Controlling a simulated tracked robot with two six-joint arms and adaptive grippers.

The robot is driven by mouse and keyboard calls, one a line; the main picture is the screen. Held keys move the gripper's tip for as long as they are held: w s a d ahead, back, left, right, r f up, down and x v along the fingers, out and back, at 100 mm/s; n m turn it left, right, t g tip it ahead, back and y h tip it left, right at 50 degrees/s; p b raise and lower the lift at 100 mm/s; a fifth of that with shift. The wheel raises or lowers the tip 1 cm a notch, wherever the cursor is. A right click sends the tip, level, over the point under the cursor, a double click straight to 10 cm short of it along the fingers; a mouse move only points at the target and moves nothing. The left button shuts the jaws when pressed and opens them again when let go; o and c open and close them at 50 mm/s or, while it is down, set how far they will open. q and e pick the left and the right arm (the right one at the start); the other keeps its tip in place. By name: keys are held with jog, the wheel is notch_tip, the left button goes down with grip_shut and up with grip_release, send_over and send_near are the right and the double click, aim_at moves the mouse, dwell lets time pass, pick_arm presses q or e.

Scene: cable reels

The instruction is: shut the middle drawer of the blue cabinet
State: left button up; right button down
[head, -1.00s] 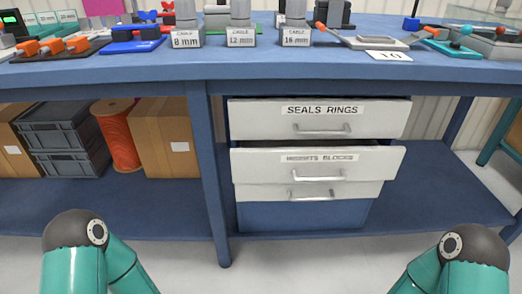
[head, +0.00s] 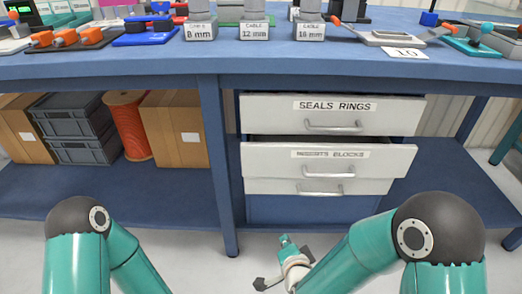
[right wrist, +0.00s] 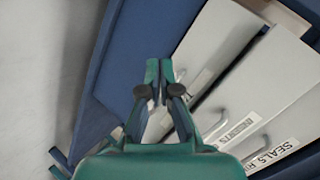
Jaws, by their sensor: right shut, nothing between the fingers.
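The blue cabinet (head: 300,208) stands under the bench. Its middle drawer (head: 262,160), with a white front and a partly shaded INSERTS BLOCKS label, is pulled out. A dark gap shows above it, and it overhangs the bottom drawer (head: 270,186). Its handle (head: 328,175) is clear. My right gripper (head: 284,240) is low in front of the cabinet, below the drawers, and looks apart from them. In the right wrist view its fingertips (right wrist: 158,70) are together and empty, with the drawer fronts beyond. My left gripper is out of view.
The top drawer (head: 270,113), labelled SEALS RINGS, has a dark gap above its front. A bench leg (head: 227,180) stands left of the cabinet. Cardboard boxes (head: 172,140), grey crates (head: 80,152) and an orange reel (head: 130,128) fill the shelf at left.

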jog(key=w+a+r+m+t, duration=0.1)
jog(key=a+r+m+t, duration=0.15)
jog(key=r, duration=0.55)
jog(key=m+t+h, duration=0.1)
jog(key=m+t, duration=0.3)
jog(key=m, duration=0.1)
send_near(264, 147)
pick_arm(q)
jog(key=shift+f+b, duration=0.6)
jog(key=shift+b, duration=0.15)
pick_arm(e)
jog(key=shift+n, duration=0.25)
jog(key=w, duration=0.7)
jog(key=shift+w+a+r, duration=0.1)
jog(key=shift+a+r, duration=0.05)
jog(key=shift+a, duration=0.05)
jog(key=shift+d, duration=0.1)
